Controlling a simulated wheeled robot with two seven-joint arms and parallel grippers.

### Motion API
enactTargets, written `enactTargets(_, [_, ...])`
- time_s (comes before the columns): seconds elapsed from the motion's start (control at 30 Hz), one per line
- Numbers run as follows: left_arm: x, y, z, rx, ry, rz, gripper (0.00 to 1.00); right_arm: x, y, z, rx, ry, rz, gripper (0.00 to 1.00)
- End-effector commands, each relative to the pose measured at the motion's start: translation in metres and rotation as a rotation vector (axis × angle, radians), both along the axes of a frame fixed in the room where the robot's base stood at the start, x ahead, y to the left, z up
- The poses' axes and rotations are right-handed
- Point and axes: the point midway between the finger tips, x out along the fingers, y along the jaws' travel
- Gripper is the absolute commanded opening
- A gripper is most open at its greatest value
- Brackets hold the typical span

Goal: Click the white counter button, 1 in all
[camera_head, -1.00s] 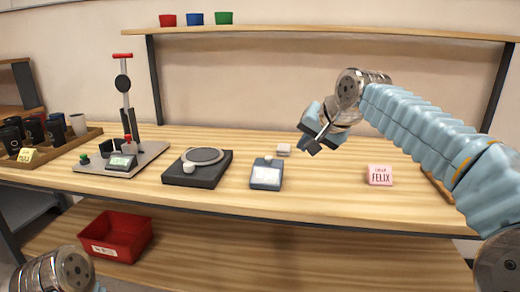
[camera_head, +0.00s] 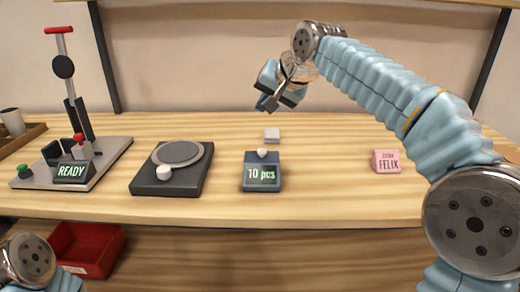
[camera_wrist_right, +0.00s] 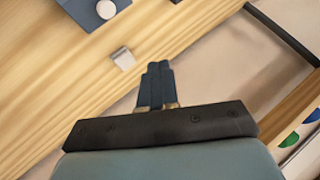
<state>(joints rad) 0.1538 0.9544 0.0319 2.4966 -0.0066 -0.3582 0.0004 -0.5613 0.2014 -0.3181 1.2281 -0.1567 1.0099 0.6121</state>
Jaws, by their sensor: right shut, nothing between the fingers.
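The counter (camera_head: 262,175) is a small dark blue-grey box on the bench, and its display reads "10 pcs". Its white button (camera_head: 262,153) stands on top at the back, with nothing touching it. In the right wrist view the counter (camera_wrist_right: 82,12) is cut by the top edge, with the round white button (camera_wrist_right: 106,9) showing. My right gripper (camera_head: 266,103) is shut and empty, in the air above and behind the counter in the head view. Its fingers (camera_wrist_right: 158,68) are together in the wrist view. My left gripper is out of view; only part of my left arm shows at lower left.
A small white block (camera_head: 272,134) lies just behind the counter. A dark device with a round plate (camera_head: 178,153) and white knob stands left of it. Further left is a press stand (camera_head: 110,152) with a "READY" display. A pink "FELIX" sign (camera_head: 386,161) stands right; bench between is clear.

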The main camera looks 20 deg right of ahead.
Motion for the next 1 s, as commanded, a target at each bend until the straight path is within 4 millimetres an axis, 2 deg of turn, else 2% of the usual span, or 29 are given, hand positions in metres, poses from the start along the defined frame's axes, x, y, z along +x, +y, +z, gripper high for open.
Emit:
enactTargets(0.17, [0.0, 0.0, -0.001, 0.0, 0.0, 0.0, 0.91, 0.0, 0.0, -0.013, -0.001, 0.003, 0.0, 0.0])
enactTargets(0.3, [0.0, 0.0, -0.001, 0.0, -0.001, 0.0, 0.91, -0.001, 0.0, -0.032, -0.001, 0.003, 0.001, 0.0])
enactTargets(0.4, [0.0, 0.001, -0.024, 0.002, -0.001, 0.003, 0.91, 0.0, 0.0, -0.054, 0.001, -0.001, 0.001, 0.0])
enactTargets(0.6, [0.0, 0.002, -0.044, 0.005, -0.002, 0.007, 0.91, 0.0, 0.0, -0.076, 0.0, 0.0, 0.0, 0.0])
enactTargets(0.8, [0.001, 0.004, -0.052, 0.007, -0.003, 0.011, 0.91, 0.0, 0.0, -0.087, -0.001, 0.001, -0.001, 0.0])
enactTargets(1.0, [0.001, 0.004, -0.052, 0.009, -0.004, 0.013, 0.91, 0.0, 0.0, -0.087, 0.0, 0.0, 0.0, 0.0])
